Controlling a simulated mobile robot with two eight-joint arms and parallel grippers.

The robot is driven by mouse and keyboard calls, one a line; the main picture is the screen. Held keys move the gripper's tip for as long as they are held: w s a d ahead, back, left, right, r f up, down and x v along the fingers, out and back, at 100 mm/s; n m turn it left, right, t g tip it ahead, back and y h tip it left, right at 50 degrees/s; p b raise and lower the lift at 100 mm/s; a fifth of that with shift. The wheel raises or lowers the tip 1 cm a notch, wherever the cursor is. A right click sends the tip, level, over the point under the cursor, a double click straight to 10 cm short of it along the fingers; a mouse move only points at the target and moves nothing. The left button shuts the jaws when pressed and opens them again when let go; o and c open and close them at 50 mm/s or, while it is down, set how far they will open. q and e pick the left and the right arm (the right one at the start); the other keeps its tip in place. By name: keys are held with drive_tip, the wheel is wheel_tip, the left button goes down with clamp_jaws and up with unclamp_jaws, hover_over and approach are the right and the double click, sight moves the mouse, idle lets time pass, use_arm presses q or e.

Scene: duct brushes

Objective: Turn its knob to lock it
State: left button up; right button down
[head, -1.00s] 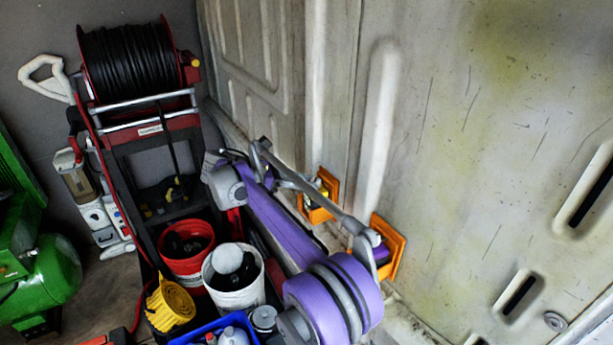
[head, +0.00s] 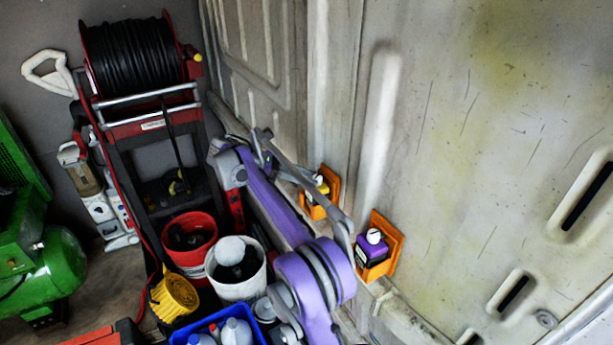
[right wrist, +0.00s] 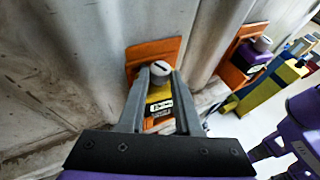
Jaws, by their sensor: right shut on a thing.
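The yellow device with a dark label (right wrist: 158,105) sits in an orange wall bracket (right wrist: 150,52). In the right wrist view its round grey knob (right wrist: 160,68) is on top, with a dark slot across it. My right gripper (right wrist: 161,73) is shut on this knob, one finger on each side. In the head view the yellow device (head: 323,187) is small and partly hidden by my right arm, so the grip is unclear there. My left gripper is not in view.
A purple device (head: 372,249) with a white-topped knob sits in a second orange bracket (head: 396,245) nearer along the wall. A red bucket (head: 189,240), a white bucket (head: 237,290) and a blue crate (head: 190,336) stand left of my arm. A hose reel (head: 135,60) stands behind.

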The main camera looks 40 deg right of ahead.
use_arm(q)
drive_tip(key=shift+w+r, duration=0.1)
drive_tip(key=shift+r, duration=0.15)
use_arm(e)
drive_tip(key=shift+m+g, duration=0.3)
idle(1.7)
drive_tip(key=c, duration=0.6)
unclamp_jaws()
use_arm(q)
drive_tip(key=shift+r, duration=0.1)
use_arm(e)
drive_tip(key=shift+w+r, duration=0.1)
drive_tip(key=shift+r, duration=0.05)
